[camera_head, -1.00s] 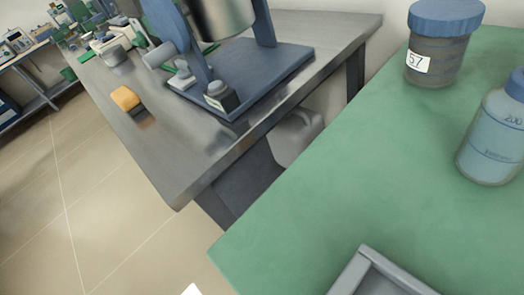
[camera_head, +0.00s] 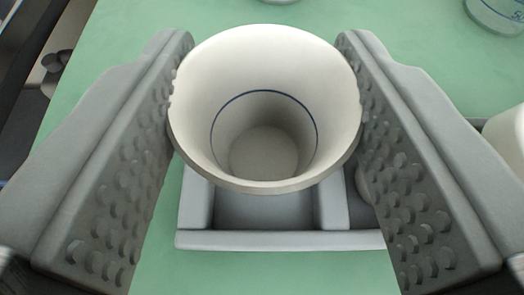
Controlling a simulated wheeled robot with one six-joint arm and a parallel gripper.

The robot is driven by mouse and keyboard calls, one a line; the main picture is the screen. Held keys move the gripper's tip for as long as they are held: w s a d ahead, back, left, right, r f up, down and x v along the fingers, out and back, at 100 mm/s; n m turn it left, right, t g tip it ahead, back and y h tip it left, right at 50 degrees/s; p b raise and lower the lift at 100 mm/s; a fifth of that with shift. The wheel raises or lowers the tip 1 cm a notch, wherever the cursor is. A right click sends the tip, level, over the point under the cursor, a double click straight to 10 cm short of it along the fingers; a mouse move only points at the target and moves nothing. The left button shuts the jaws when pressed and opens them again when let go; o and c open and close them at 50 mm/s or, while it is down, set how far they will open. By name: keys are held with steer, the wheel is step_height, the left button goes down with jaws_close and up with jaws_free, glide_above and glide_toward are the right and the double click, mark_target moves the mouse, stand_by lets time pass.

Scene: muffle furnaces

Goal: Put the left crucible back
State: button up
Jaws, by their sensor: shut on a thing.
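A white crucible (camera_head: 266,150) with a thin blue ring inside is between the two grey studded fingers of my gripper (camera_head: 267,105). The fingers are shut on its sides, near the rim. The crucible is upright and looks empty. A grey tray (camera_head: 270,240) with raised walls lies below and behind it in the view. I cannot tell whether the crucible's base touches the tray, because its own body hides that spot. A second white vessel (camera_head: 508,140) shows in part at the right edge, behind the right finger.
The tray lies on a green bench top (camera_head: 420,60). Another vessel's base (camera_head: 280,1) shows at the top edge. The bench ends at the left, with a dark gap beyond.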

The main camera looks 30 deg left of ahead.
mark_target(264, 193)
steer(key=shift+f, duration=1.9)
steer(key=shift+f, duration=0.1)
steer(key=o, duration=0.7)
steer(key=shift+s+r, duration=0.1)
steer(key=shift+r, duration=0.1)
steer(key=v, duration=1.1)
steer(key=shift+s+d+r, duration=0.1)
steer(key=shift+s+d, duration=0.15)
steer(key=shift+s, duration=0.05)
